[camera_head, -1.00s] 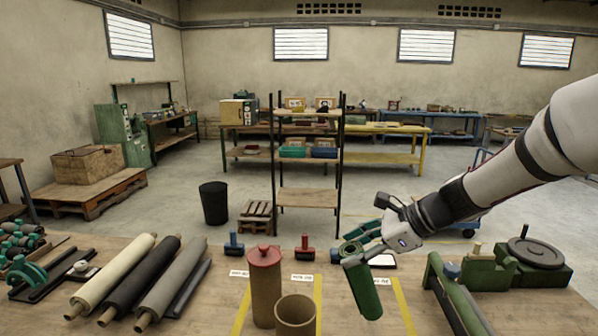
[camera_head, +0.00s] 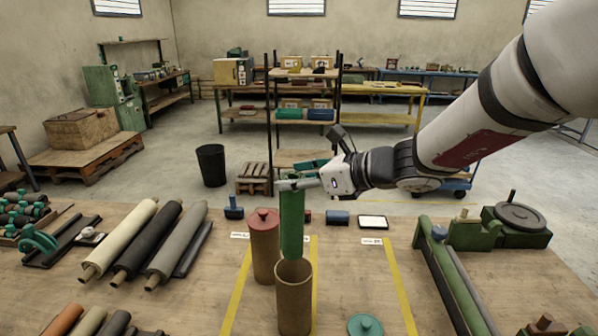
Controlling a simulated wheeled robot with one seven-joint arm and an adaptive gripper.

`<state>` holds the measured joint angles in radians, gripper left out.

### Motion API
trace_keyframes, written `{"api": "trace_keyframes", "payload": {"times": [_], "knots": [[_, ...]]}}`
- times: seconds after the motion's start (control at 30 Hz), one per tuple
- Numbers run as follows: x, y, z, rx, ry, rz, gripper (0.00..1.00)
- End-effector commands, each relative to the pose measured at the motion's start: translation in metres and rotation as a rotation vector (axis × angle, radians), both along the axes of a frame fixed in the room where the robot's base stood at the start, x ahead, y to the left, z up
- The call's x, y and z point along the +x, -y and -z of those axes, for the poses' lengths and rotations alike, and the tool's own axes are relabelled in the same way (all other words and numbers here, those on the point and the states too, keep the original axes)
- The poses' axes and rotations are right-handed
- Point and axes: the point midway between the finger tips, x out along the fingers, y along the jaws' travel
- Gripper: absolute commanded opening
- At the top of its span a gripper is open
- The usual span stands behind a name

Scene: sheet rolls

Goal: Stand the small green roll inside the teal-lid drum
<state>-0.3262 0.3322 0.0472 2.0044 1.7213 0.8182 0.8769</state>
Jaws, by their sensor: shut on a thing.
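My gripper (camera_head: 298,184) is shut on the top end of the small green roll (camera_head: 292,228). The roll hangs upright, with its lower end at the back of the open brown drum's (camera_head: 293,305) mouth. I cannot tell whether that end is just above the rim or slightly within it. The open drum stands on the table without a lid. A teal lid (camera_head: 366,326) with a knob lies on the table to its right, cut by the bottom edge. A second drum with a red lid (camera_head: 263,218) stands just behind and left of the open drum.
Yellow tape lines (camera_head: 400,285) mark the table on both sides of the drums. Three long rolls (camera_head: 147,243) lie at left, with more rolls at front left. A green machine with a long roller (camera_head: 455,275) stands at right. Small blocks line the table's back edge.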

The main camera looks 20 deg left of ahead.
Motion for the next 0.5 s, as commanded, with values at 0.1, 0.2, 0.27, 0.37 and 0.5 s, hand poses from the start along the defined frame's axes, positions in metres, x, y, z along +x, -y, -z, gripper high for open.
{"api": "trace_keyframes", "payload": {"times": [0.1,0.2,0.27,0.37,0.5], "knots": [[0.002,0.000,0.008,0.003,0.002,0.000,0.00],[0.001,0.000,0.015,0.001,0.002,-0.001,0.00],[0.002,0.000,0.019,0.002,0.001,0.000,0.00],[0.001,0.000,0.027,0.003,0.001,-0.001,0.00],[0.001,-0.001,0.036,0.002,0.002,-0.002,0.00]]}}
